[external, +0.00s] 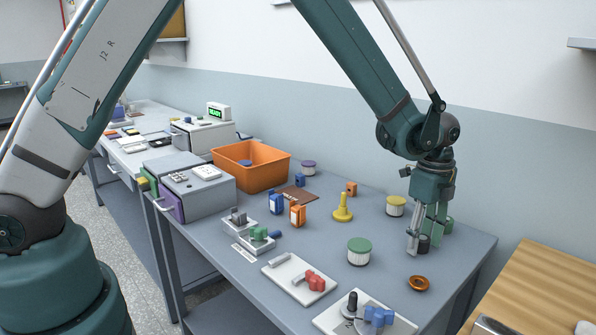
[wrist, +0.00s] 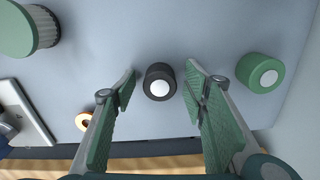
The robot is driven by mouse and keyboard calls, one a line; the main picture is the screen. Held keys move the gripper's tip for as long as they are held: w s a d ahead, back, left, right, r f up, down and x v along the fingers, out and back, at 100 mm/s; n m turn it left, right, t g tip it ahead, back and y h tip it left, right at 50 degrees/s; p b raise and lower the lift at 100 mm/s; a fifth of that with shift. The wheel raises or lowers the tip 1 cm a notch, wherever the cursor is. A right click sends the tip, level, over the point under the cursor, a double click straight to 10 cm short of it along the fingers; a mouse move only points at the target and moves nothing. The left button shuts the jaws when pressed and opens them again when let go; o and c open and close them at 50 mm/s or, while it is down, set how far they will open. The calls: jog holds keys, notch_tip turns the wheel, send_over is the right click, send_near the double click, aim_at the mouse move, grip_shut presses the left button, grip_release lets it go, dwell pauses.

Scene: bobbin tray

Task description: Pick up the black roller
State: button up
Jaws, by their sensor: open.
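The black roller (wrist: 158,80) stands on the grey table in the wrist view, a dark short cylinder with a white round end. In the external view it shows as a dark shape (external: 424,243) low by my fingers. My gripper (wrist: 163,82) is open, with one green-padded finger on each side of the roller and a visible gap to both. My gripper (external: 419,240) points down near the table's right end in the external view. The roller's lower part is partly hidden there by the fingers.
A green roller (wrist: 260,72) stands just right of my right finger in the wrist view. A green-lidded jar (external: 359,251), an orange ring (external: 418,283) and a yellow-lidded jar (external: 396,206) are nearby. The table's right edge is close; a wooden surface (external: 540,285) lies beyond.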

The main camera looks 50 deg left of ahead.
aim_at(423, 238)
jog(key=shift+c, duration=0.3)
jog(key=c, duration=1)
jog(key=shift+o, duration=0.2)
jog(key=shift+r, duration=0.1)
jog(key=shift+r+p, duration=0.3)
jog(key=shift+r, duration=4.65)
